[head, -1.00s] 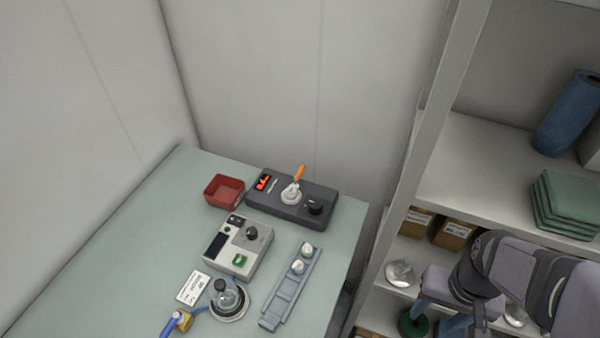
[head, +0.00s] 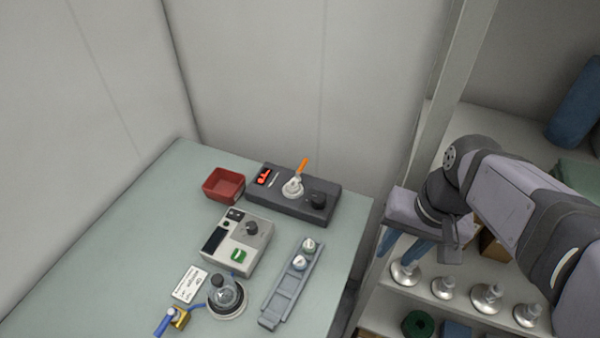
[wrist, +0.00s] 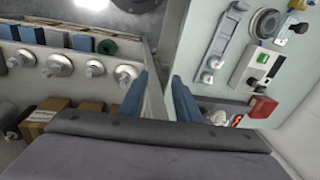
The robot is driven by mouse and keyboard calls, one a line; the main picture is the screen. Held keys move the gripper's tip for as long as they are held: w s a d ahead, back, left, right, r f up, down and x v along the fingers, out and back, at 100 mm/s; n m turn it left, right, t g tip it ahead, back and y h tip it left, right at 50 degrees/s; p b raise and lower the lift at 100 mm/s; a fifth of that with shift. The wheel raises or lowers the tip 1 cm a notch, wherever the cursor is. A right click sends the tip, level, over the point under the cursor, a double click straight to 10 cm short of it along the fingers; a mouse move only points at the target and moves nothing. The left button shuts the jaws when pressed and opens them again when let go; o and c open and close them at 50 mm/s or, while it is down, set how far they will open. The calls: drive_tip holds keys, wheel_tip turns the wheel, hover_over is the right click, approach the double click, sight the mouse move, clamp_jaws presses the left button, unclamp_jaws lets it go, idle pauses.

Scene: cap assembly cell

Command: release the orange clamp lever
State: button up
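The orange clamp lever (head: 302,165) sticks up and leans slightly right from a pale round clamp base (head: 293,187). The base sits on a dark box (head: 268,197) with a red lit display and a black knob, at the back of the table. My gripper (head: 397,250) is right of the table, in front of the shelf, well apart from the lever. In the wrist view its two blue fingers (wrist: 160,95) stand apart with nothing between them. The red display shows at the lower right of the wrist view, but I cannot make out the lever there.
A red tray (head: 223,186) stands left of the dark box. The shelf (head: 375,290) beside my gripper holds several metal discs. A wall is behind the table.

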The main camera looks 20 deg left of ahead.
drive_tip(key=s+a+r+n+y+b, duration=0.1)
drive_tip(key=s+a+r+b, duration=0.1)
drive_tip(key=a+r, duration=0.65)
drive_tip(key=m+t+p, duration=0.2)
drive_tip(key=t+p, duration=0.2)
drive_tip(key=p, duration=0.2)
approach(300, 169)
drive_tip(key=shift+h, duration=0.3)
drive_tip(key=shift+a+p+x, duration=0.15)
drive_tip(key=shift+p+x, duration=0.45)
drive_tip(key=shift+x, duration=1.25)
drive_tip(key=shift+a+p+x, duration=0.15)
drive_tip(key=shift+p+x, duration=0.4)
drive_tip(key=shift+x, duration=1.3)
clamp_jaws()
